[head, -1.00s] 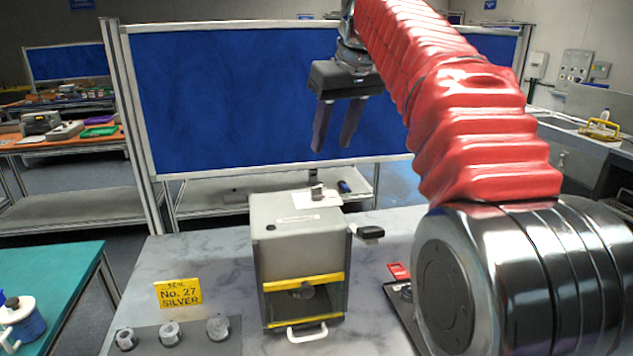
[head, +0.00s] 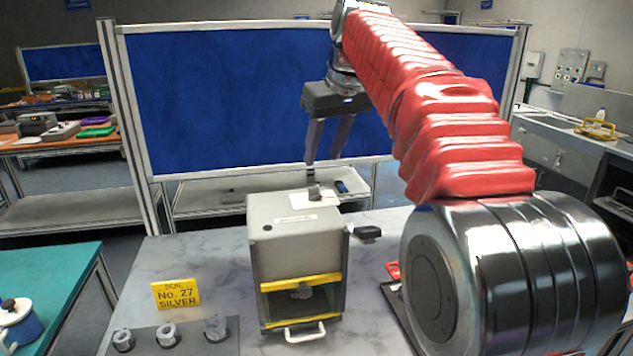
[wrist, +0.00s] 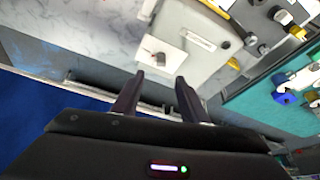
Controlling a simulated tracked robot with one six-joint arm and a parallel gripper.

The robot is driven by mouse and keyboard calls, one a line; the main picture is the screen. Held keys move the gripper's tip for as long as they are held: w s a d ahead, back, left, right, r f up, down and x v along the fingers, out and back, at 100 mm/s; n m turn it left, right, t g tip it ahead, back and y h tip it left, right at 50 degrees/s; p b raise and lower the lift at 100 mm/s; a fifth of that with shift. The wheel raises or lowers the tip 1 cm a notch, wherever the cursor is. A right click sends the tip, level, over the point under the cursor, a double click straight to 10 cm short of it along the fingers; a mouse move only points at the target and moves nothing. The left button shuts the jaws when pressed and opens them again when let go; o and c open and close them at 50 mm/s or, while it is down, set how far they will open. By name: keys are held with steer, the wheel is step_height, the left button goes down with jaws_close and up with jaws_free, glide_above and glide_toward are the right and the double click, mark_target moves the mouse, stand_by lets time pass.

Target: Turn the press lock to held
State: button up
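A grey press (head: 294,240) with yellow-edged front opening and white handle stands on the marble-look bench. On its top, near the back, is a white plate (head: 323,198) with a small grey knob (head: 315,191), which looks like the press lock. The knob also shows on its plate in the wrist view (wrist: 158,60). My gripper (head: 325,160) is open and empty, with its fingers pointing down above and behind the knob. In the wrist view the fingertips (wrist: 160,78) are apart, with the knob just beyond the gap. Any marking for held is too small to read.
A dark lever (head: 367,234) sticks out at the press's right side. A blue partition (head: 230,90) stands behind the bench. A dark tray lies at right, partly hidden by my arm.

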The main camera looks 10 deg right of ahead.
mark_target(314, 187)
steer(key=x, duration=0.9)
steer(key=shift+w+f, duration=0.1)
steer(key=shift+f, duration=0.15)
jaws_close()
